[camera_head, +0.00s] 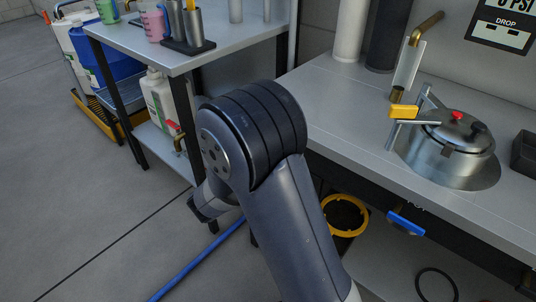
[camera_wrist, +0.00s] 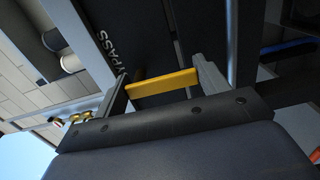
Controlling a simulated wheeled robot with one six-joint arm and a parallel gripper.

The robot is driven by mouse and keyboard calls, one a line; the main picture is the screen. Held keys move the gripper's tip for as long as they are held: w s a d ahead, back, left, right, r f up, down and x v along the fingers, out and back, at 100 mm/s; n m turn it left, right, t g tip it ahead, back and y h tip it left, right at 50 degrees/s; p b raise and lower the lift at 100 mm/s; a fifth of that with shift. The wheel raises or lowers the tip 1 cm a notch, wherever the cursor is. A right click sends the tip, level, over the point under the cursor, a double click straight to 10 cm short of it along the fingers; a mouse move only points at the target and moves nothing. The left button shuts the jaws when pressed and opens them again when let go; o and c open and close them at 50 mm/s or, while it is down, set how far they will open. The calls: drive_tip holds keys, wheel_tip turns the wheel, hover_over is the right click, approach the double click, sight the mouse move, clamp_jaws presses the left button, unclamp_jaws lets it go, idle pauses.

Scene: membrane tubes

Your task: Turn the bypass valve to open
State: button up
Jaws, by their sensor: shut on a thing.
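The bypass valve shows as a yellow handle (camera_wrist: 162,84) in the wrist view, beside a dark panel (camera_wrist: 105,25) lettered "BYPASS". My gripper (camera_wrist: 163,83) has one finger at each end of the handle and is shut on it. The handle lies nearly level across that picture, tilted slightly up to the right. In the head view my arm covers the gripper, and I cannot make out the bypass handle there.
A shelf table (camera_head: 150,50) stands at left. A blue hose (camera_head: 200,262) crosses the floor.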

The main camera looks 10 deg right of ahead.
drive_tip(key=o, duration=1)
drive_tip(key=shift+a, duration=0.1)
drive_tip(key=p+v, duration=0.1)
drive_tip(key=v, duration=0.9)
drive_tip(key=shift+s+a+p, duration=0.25)
drive_tip(key=shift+p, duration=0.05)
drive_tip(key=b+x, duration=0.1)
drive_tip(key=x, duration=1)
drive_tip(key=shift+b, duration=0.35)
drive_tip(key=shift+r+p, duration=0.1)
drive_tip(key=shift+p, duration=0.2)
drive_tip(key=shift+f+b, duration=0.2)
drive_tip(key=shift+b, duration=0.2)
